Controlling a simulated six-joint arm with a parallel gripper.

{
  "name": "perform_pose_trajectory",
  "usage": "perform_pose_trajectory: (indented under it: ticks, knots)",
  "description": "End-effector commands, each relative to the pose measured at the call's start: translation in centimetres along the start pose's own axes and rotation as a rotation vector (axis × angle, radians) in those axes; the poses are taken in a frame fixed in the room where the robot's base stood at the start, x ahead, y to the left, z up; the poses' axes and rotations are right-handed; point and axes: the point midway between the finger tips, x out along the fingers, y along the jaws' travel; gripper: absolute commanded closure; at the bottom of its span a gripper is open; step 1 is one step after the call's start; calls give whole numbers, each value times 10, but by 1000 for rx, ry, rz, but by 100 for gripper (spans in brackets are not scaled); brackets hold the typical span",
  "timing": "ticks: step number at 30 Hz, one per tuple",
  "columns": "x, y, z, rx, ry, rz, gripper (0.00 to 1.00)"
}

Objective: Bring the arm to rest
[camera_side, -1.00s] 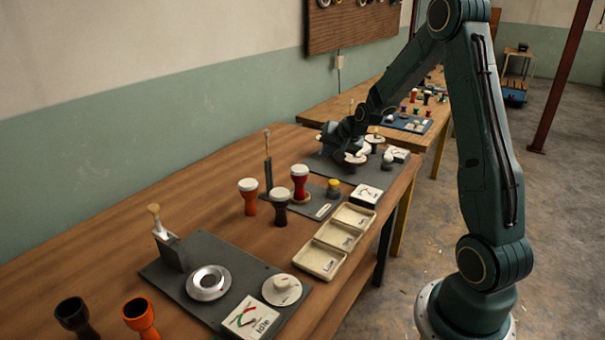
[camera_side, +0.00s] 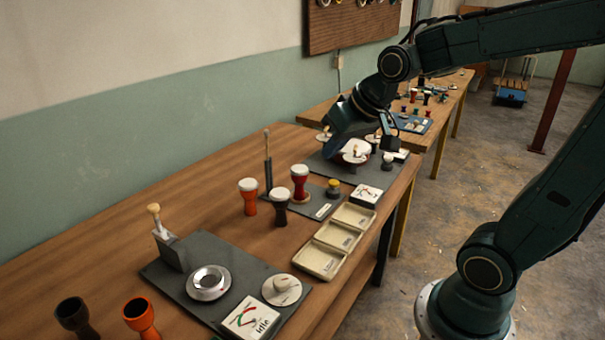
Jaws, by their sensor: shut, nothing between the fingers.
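My gripper (camera_side: 333,150) points down over the grey mat (camera_side: 318,168) at the far end of the wooden bench. Its fingers look closed and empty, though they are small and dark here. A white-topped round piece (camera_side: 355,152) shows just right of it; I cannot tell the exact gap. Two goblet drums, one orange (camera_side: 249,200) and one dark (camera_side: 280,210), stand upright with pale heads. A red drum (camera_side: 299,183) stands upright on a round base.
Empty orange (camera_side: 141,318) and black (camera_side: 73,315) drum shells stand at the near left. Cream trays (camera_side: 320,261) line the right edge. Another bench (camera_side: 455,90) stands behind.

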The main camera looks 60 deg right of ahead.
Motion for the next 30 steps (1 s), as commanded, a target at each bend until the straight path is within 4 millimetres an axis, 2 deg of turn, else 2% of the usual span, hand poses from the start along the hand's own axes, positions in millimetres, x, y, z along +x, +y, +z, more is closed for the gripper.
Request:
perform_pose_trajectory:
  ticks: [1, 6, 15, 21, 30]
  knots:
    - [-10, -6, 10, -32, -4, -6, 100]
    - [-37, -16, 46, -130, -32, -20, 100]
    - [-69, -20, 102, -271, -75, -43, 100]
    - [-76, -18, 118, -307, -90, -50, 100]
    - [-76, -18, 119, -310, -92, -50, 100]
